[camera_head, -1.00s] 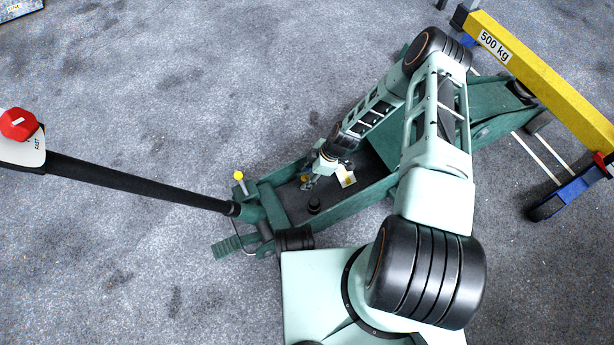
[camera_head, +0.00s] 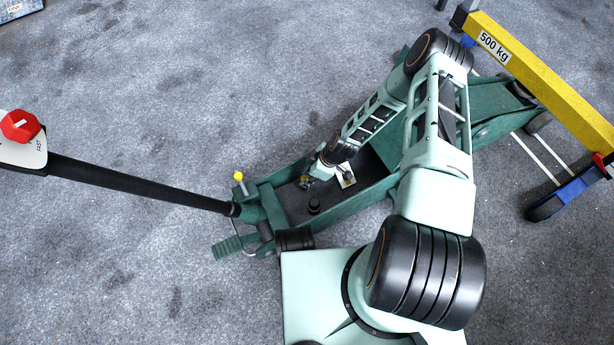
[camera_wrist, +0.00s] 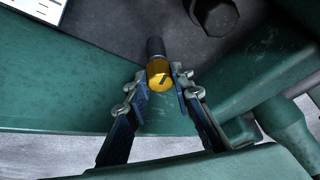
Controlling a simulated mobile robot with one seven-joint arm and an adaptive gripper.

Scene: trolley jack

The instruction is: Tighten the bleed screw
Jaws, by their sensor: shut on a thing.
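The screw is small and mostly hidden there by my gripper. A white label lies just right of my gripper.
The jack's long black handle (camera_head: 140,184) runs left to a red knob (camera_head: 20,126). A yellow-topped pin (camera_head: 239,177) stands near its base. A black cap (camera_head: 314,205) sits inside the frame. A yellow 500 kg beam (camera_head: 540,75) stands at right. Open floor lies at upper left.

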